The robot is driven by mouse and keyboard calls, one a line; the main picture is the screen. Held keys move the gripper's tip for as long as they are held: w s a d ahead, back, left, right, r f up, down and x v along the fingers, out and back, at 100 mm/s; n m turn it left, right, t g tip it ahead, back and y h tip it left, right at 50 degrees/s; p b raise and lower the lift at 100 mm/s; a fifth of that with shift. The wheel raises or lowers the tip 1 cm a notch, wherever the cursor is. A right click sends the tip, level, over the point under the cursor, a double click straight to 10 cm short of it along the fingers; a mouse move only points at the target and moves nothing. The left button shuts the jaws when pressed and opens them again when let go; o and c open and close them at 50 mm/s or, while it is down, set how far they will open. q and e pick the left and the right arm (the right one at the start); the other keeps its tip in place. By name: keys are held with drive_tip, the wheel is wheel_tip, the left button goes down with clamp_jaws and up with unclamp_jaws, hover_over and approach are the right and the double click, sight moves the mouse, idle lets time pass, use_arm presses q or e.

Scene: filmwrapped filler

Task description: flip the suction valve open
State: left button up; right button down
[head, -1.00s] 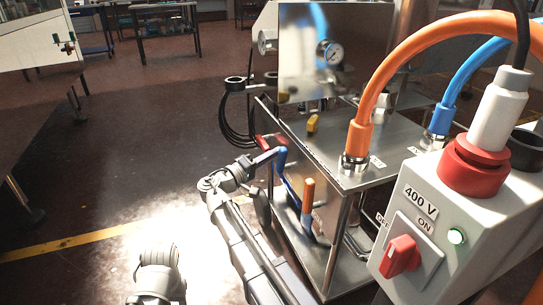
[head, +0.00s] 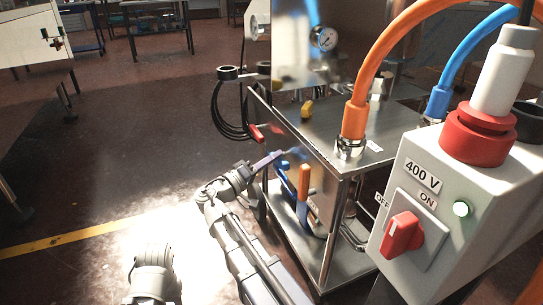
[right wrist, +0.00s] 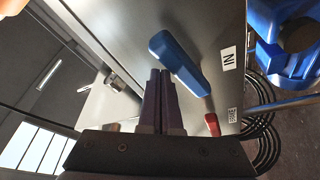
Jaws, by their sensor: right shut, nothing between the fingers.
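The suction valve appears to be the one with the blue lever (head: 285,178), on the near side of the steel pump unit. In the right wrist view the blue lever (right wrist: 175,57) lies slanted beside a label reading IN. My right gripper (head: 275,158) is at this lever in the head view, its fingers shut and empty. In the right wrist view the closed fingertips (right wrist: 159,76) are just left of the lever; I cannot tell whether they touch it. The valve body is partly hidden. My left gripper is out of view.
A red lever (head: 256,132) is at the unit's far left. A grey switch box (head: 445,215) with a red knob stands at right. Open floor (head: 110,170) lies at left.

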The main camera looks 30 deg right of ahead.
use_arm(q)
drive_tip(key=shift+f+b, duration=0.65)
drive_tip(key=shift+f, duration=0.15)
use_arm(e)
drive_tip(key=shift+s+f, duration=0.45)
drive_tip(key=shift+f, duration=0.35)
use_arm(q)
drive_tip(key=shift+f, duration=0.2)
use_arm(e)
drive_tip(key=shift+s+f, duration=0.2)
drive_tip(key=shift+s, duration=0.05)
drive_tip(key=shift+r+p, duration=0.35)
drive_tip(key=shift+r, duration=0.15)
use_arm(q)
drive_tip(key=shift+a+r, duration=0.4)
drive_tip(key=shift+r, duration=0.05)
use_arm(e)
drive_tip(key=w+a, duration=0.1)
drive_tip(key=a, duration=0.8)
drive_tip(key=shift+a, duration=0.3)
drive_tip(key=shift+r, duration=0.1)
